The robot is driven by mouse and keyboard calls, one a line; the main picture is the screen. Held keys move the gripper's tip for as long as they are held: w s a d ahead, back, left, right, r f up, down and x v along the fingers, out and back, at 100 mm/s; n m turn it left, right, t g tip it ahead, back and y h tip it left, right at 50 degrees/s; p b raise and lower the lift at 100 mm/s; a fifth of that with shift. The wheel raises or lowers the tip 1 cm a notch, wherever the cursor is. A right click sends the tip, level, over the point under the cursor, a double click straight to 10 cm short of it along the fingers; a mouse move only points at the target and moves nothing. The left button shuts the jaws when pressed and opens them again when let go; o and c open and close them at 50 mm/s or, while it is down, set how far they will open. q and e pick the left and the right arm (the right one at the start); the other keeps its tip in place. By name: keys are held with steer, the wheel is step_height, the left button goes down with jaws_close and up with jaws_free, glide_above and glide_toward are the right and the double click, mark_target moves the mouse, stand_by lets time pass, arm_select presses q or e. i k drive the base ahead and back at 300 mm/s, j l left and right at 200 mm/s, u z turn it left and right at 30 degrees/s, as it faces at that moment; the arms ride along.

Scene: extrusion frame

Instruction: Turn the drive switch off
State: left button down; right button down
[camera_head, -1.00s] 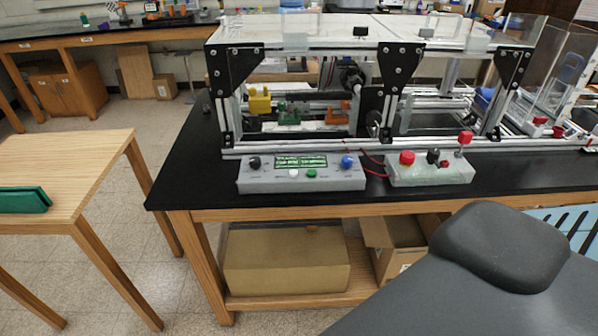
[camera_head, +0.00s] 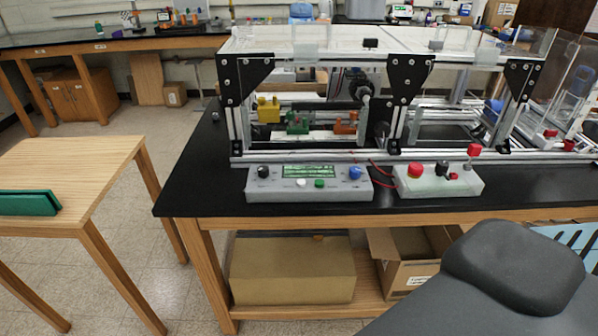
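A grey control box (camera_head: 433,188) sits on the front of the black bench top, to the right of centre. Neither of my grippers is in view.
The aluminium extrusion frame (camera_head: 330,152) with black corner plates stands behind the boxes. A black bench top (camera_head: 210,190) has clear room at its left end. A wooden table (camera_head: 90,165) with a green case (camera_head: 28,203) stands at left. A dark grey rounded shape (camera_head: 510,265) fills the lower right.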

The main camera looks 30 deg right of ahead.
mark_target(442, 167)
steer(key=z, duration=2)
